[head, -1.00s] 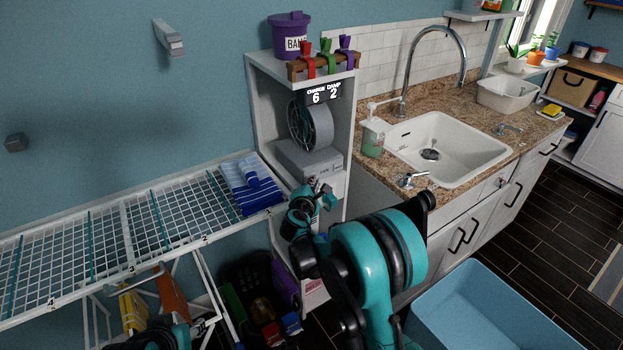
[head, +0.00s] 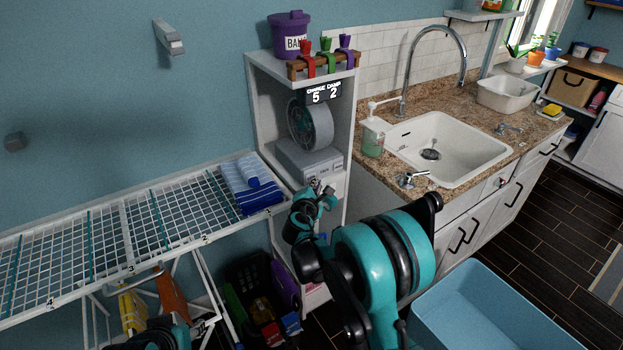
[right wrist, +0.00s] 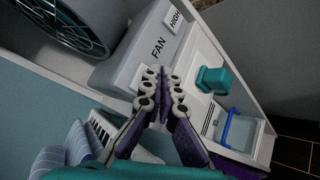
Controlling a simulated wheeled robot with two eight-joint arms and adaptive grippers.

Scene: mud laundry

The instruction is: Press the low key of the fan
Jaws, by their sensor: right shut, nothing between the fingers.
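The fan (head: 311,124) stands on a shelf of the white tower, its round grey drum above a pale box base (head: 311,160). In the right wrist view the base (right wrist: 138,62) reads FAN, with a key marked HIGH (right wrist: 174,20). My right gripper (head: 317,186) is just in front of and below the base in the head view. In the right wrist view its shut, empty fingers (right wrist: 156,78) are at the base's front face beside the FAN lettering. They cover part of that face; no low label is readable, and contact cannot be told. A teal and dark part of my left arm shows at the bottom left.
A wire rack (head: 130,240) with folded blue towels (head: 250,187) stands left of the tower. A display (head: 320,93) reads 5 and 2. A purple bucket (head: 290,36) and coloured clips are on top. A sink (head: 450,148) and blue tub (head: 490,310) are to the right.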

